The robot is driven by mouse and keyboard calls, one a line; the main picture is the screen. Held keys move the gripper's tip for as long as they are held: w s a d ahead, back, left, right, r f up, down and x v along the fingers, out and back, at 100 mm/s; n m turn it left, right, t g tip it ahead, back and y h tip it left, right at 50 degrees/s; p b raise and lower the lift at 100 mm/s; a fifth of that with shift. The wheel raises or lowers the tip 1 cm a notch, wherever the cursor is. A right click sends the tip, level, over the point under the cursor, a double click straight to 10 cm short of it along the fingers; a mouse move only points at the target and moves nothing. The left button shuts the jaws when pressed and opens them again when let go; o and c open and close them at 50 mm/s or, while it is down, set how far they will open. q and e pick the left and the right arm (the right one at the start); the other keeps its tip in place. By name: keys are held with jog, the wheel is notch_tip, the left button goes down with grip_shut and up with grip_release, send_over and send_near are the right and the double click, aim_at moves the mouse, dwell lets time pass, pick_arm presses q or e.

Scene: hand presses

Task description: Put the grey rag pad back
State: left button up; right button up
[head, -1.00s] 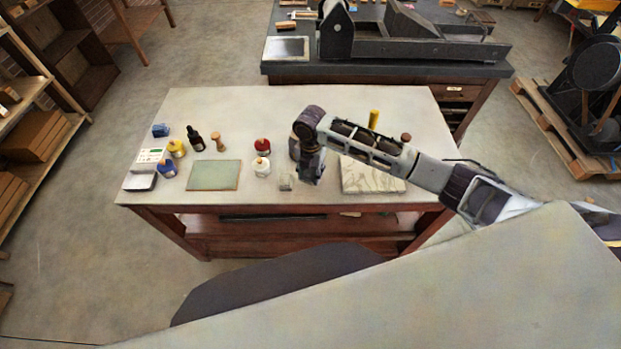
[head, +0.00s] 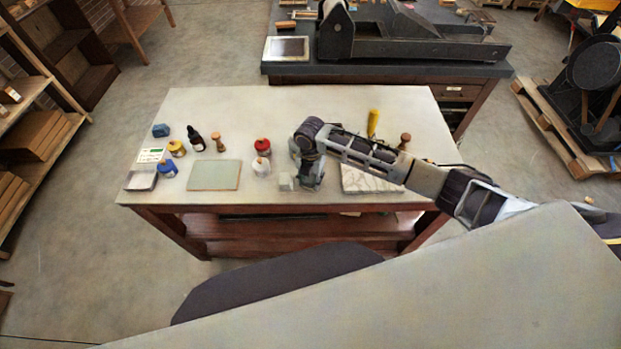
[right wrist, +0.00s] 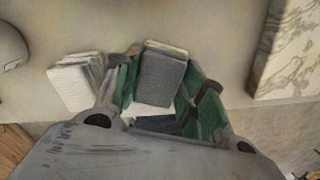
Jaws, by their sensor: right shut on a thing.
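The grey rag pad (right wrist: 160,78) is a small dark grey block with a paler layer along its far edge. In the right wrist view it sits between the green-lined fingers of my right gripper (right wrist: 158,92), which is shut on it. In the head view my right gripper (head: 309,184) points down low over the table near its front edge, and its fingers hide most of the pad. A pale stack of pads (right wrist: 78,80) lies just left of the gripper; it also shows in the head view (head: 286,182). My left gripper is not in view.
A marble slab (head: 366,178) lies right of the gripper. The table's back middle is clear.

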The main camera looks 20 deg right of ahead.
aim_at(310, 178)
jog(key=shift+f, duration=0.1)
jog(key=o, duration=1)
jog(key=shift+r+b, duration=0.6)
jog(key=shift+r, duration=5.55)
jog(key=shift+a+f, duration=0.1)
